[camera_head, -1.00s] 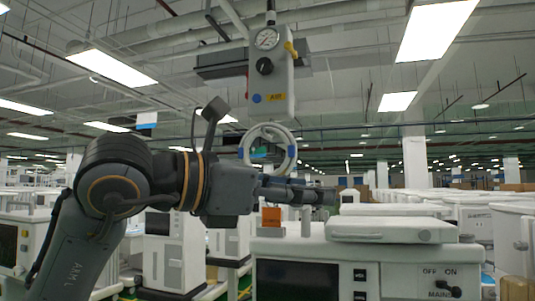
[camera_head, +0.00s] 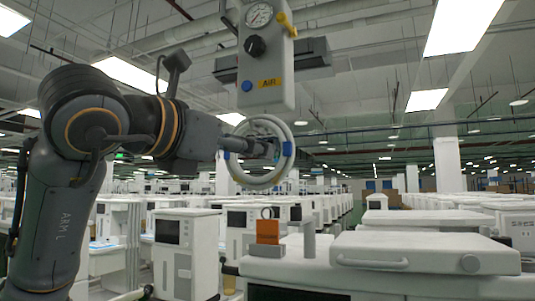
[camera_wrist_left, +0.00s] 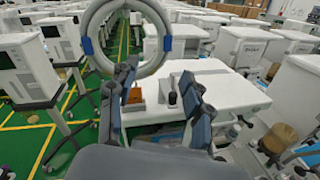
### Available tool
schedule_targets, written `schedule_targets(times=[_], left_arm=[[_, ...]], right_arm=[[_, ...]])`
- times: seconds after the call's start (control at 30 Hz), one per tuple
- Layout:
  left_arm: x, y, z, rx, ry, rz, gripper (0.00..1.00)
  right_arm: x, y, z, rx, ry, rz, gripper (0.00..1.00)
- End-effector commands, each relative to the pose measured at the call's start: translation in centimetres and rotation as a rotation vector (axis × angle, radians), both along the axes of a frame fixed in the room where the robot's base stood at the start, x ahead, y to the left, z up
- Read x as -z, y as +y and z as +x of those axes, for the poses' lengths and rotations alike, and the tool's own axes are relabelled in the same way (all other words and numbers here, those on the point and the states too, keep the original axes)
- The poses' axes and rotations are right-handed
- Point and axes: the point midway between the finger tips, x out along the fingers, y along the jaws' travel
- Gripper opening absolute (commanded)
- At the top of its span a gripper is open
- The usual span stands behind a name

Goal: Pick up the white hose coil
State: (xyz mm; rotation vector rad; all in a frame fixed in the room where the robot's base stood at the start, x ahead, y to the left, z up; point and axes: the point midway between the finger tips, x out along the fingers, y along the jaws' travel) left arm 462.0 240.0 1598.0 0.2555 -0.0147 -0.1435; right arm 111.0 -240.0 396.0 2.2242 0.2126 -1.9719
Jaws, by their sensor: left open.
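The white hose coil (camera_head: 262,183), a ring with blue bands, hangs below the grey AIR gauge box (camera_head: 266,65). My left gripper (camera_head: 272,151) reaches in from the left at the coil's height and overlaps the ring's opening in the head view. In the left wrist view the coil (camera_wrist_left: 152,68) is at the upper middle, just beyond the fingertips and mostly to their left. The left gripper (camera_wrist_left: 160,76) is open, with nothing between its fingers. I cannot tell whether a finger touches the ring. My right gripper is not in view.
A white cart top (camera_head: 425,252) lies below at the right, with an orange block (camera_head: 267,232) on it. Rows of white carts fill the floor behind. The air around the coil's right side looks clear.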

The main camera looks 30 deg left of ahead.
Motion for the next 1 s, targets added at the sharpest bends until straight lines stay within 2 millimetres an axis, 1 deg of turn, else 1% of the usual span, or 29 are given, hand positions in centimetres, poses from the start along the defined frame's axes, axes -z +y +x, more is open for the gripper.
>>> schedule_targets(times=[0.03, 0.2, 0.33, 0.43, 0.53, 0.63, 0.7, 0.83, 1.0], left_arm=[[-0.1, -0.2, 1.1, 0.0, 0.005, 0.001, 0.5], [-0.1, -0.7, 4.5, 0.001, 0.005, 0.001, 0.5], [-0.1, -1.0, 6.3, 0.002, 0.003, 0.0, 0.5], [0.0, -1.1, 7.0, 0.002, 0.001, 0.001, 0.5], [0.0, -1.3, 7.6, 0.002, 0.003, 0.001, 0.5], [0.2, -1.7, 8.9, 0.002, 0.004, 0.003, 0.5], [0.3, -2.0, 10.0, 0.002, 0.004, 0.002, 0.5], [0.5, -2.3, 11.6, 0.001, 0.003, 0.0, 0.5], [0.7, -2.4, 12.3, 0.002, 0.0, 0.001, 0.5]], right_arm=[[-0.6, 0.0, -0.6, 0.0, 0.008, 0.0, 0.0], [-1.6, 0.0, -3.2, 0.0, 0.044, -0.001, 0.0], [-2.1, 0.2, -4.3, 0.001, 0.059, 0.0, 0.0], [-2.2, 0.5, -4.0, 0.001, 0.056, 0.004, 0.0], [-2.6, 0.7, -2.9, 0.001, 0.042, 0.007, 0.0], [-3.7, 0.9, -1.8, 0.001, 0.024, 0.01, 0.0], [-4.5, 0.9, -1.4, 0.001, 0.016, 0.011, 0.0], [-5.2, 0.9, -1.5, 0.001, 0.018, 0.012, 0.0], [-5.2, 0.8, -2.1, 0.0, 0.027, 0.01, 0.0]])
